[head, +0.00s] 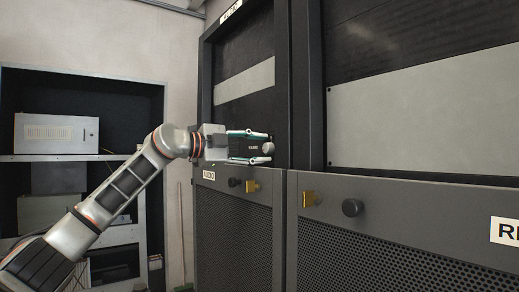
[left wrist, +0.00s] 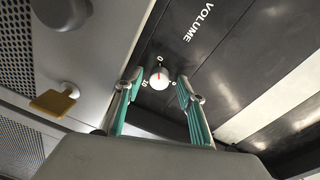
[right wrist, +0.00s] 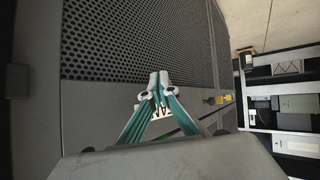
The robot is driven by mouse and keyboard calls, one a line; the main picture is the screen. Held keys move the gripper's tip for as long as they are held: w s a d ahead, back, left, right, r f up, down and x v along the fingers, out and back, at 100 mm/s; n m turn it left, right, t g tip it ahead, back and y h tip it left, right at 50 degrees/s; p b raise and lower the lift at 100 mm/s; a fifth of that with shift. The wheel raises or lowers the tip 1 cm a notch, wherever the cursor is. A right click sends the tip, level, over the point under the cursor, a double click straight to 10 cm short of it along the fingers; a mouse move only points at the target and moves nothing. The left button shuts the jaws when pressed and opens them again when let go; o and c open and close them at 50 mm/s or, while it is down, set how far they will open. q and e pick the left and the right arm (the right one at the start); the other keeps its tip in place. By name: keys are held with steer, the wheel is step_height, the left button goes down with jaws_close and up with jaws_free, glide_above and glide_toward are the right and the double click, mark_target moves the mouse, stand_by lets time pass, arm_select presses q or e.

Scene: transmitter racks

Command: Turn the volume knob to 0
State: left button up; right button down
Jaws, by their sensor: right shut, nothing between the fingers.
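The volume knob (left wrist: 159,79) is a small round pale dial with a red mark, on a dark panel printed VOLUME (left wrist: 198,22). A 0 is printed just above it in the left wrist view, and other small figures stand beside it. The red mark looks roughly in line with the 0; its exact setting is hard to read. In the head view the knob (head: 268,148) shows just beyond the fingertips of my left gripper (head: 257,147). That gripper is open, its fingers on either side of the knob with gaps showing. My right gripper (right wrist: 158,80) is shut and empty before a perforated panel.
Below the volume panel are a perforated cabinet door (head: 235,232) with a dark round knob (head: 234,182) and a yellow latch (head: 252,186). A second rack door (head: 400,240) stands to the right. Shelves with equipment (head: 56,134) stand at the left.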

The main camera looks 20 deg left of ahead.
arm_select(q)
steer(key=v, duration=1.1)
steer(key=shift+s+a, duration=0.3)
